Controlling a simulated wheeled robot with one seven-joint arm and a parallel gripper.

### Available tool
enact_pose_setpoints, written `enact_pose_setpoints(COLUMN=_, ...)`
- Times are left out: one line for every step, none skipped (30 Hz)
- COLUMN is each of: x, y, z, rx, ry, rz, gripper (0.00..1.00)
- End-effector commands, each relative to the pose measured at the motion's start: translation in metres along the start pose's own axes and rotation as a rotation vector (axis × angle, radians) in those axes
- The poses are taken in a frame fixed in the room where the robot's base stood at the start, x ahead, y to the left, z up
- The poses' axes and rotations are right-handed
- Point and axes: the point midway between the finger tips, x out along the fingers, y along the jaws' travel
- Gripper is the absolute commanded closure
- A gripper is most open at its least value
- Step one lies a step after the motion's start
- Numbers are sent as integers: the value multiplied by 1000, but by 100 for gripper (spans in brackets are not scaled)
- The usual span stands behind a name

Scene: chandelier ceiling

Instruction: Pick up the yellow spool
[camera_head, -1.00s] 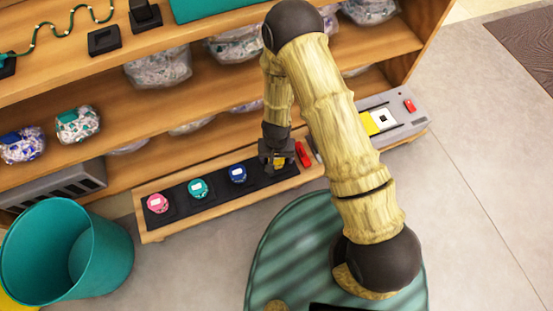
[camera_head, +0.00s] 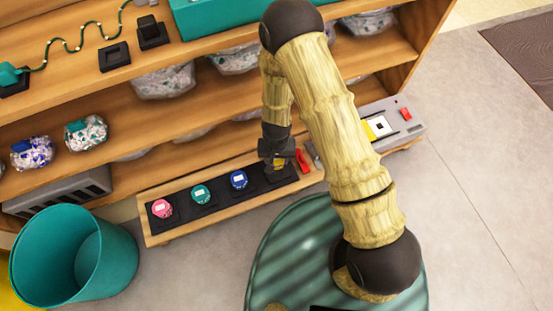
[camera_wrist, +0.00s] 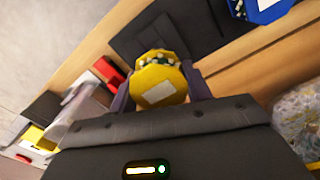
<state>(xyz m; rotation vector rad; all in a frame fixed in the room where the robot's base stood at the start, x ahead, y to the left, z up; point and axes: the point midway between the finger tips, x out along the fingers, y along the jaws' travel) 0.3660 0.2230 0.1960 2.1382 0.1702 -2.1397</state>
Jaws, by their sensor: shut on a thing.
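The yellow spool (camera_wrist: 160,82), with a pale label on its face, is between the two fingers of my gripper (camera_wrist: 160,93) in the wrist view. My gripper is shut on it. In the head view my gripper (camera_head: 278,163) is at the right end of a black strip (camera_head: 219,193) on a low wooden shelf, and only a little of the yellow spool shows. The spool appears to be just above the strip's black square pad, which shows behind it in the wrist view (camera_wrist: 150,38).
Pink (camera_head: 162,209), teal (camera_head: 201,194) and blue (camera_head: 239,180) spools stand left along the strip. A red object (camera_head: 302,160) lies close right of my gripper. A grey device (camera_head: 390,124) is farther right. Shelves with bagged items rise behind. A teal bin (camera_head: 72,256) stands at left.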

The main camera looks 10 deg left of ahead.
Motion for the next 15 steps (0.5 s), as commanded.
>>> enact_pose_setpoints(x=-17, y=0, z=0, rx=-1, ry=2, rz=0, gripper=76)
enact_pose_setpoints(x=-22, y=0, z=-1, rx=0, ry=2, rz=0, gripper=76)
enact_pose_setpoints(x=-28, y=0, z=-1, rx=1, ry=2, rz=0, gripper=76)
enact_pose_setpoints(x=-33, y=0, z=-1, rx=1, ry=2, rz=0, gripper=76)
enact_pose_setpoints(x=-36, y=0, z=-1, rx=1, ry=2, rz=0, gripper=76)
enact_pose_setpoints(x=-41, y=0, z=0, rx=0, ry=1, rz=0, gripper=76)
enact_pose_setpoints(x=-43, y=0, z=0, rx=0, ry=1, rz=0, gripper=76)
enact_pose_setpoints(x=-45, y=0, z=0, rx=0, ry=1, rz=0, gripper=76)
enact_pose_setpoints(x=-47, y=0, z=0, rx=0, ry=1, rz=0, gripper=76)
enact_pose_setpoints(x=-48, y=0, z=0, rx=0, ry=1, rz=0, gripper=76)
enact_pose_setpoints(x=-49, y=0, z=0, rx=0, ry=1, rz=0, gripper=76)
enact_pose_setpoints(x=-49, y=0, z=0, rx=0, ry=1, rz=0, gripper=76)
enact_pose_setpoints(x=-49, y=0, z=0, rx=0, ry=1, rz=0, gripper=76)
enact_pose_setpoints(x=-49, y=0, z=0, rx=1, ry=1, rz=0, gripper=76)
enact_pose_setpoints(x=-49, y=0, z=0, rx=1, ry=1, rz=0, gripper=76)
